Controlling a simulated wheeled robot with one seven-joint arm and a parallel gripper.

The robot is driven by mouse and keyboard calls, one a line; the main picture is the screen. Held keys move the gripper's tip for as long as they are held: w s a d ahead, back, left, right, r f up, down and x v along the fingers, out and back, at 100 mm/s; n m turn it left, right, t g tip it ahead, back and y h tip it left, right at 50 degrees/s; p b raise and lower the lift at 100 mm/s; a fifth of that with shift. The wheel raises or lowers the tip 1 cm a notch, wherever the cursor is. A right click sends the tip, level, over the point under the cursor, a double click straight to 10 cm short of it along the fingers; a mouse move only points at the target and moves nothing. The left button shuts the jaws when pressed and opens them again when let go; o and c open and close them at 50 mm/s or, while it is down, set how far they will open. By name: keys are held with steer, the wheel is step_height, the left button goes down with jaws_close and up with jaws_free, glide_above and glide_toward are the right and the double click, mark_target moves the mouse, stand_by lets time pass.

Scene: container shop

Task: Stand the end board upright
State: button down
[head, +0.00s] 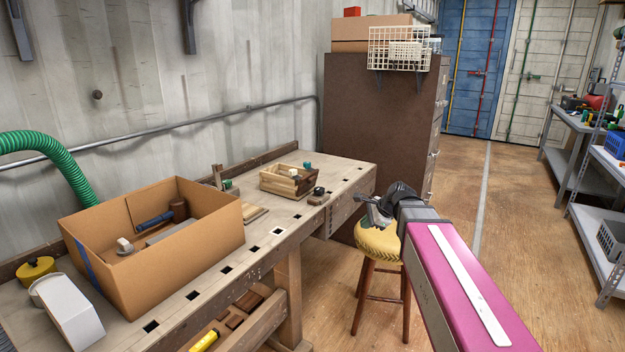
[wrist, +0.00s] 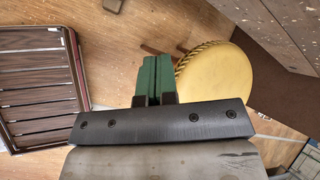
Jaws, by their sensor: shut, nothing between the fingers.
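A flat pale board (head: 253,212) lies on the workbench between the cardboard box and a small wooden crate-like tray (head: 292,180); I cannot tell for sure that it is the end board. No board stands clearly apart on the bench. My gripper (head: 364,203) is off the bench's right side, above or near the yellow stool and away from the bench items. In the wrist view my gripper (wrist: 156,78) has its green fingers together and empty, with floor and stool beyond.
The workbench (head: 345,178) carries an open cardboard box (head: 190,262) with tools. A yellow-topped stool (head: 378,243) stands beside the bench and shows in the wrist view (wrist: 215,80). A brown cabinet (head: 375,120) stands behind. Shelves (head: 590,185) line the right; floor between is clear.

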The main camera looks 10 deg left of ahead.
steer(key=w+a+r+m+t+y, duration=0.15)
steer(key=a+r+m, duration=0.25)
steer(key=r, duration=0.4)
steer(key=w+a+r+m+y, duration=0.25)
steer(key=a+r+m, duration=0.2)
steer(key=r, duration=0.35)
glide_toward(305, 180)
steer(key=shift+n+g, duration=0.25)
steer(key=shift+n, duration=0.1)
steer(key=f, duration=0.1)
steer(key=w+a+f, duration=0.1)
steer(key=f, duration=0.2)
steer(key=shift+w+a+f, duration=0.15)
steer(key=shift+w+f, duration=0.1)
steer(key=shift+f, duration=0.05)
steer(key=shift+w+a+r, duration=0.15)
steer(key=shift+w+a, duration=0.05)
steer(key=shift+a, duration=0.35)
steer(key=shift+w+a+r, duration=0.15)
steer(key=shift+w+a, duration=0.1)
steer(key=shift+a, duration=0.25)
steer(key=shift+w+a+r, duration=0.1)
steer(key=shift+a, duration=0.3)
steer(key=shift+w+a+r, duration=0.1)
steer(key=shift+w+a, duration=0.05)
steer(key=shift+a, duration=0.2)
steer(key=shift+w+a+r, duration=0.25)
steer(key=shift+a, duration=0.35)
steer(key=shift+w+a+r, duration=0.25)
steer(key=shift+a, duration=0.3)
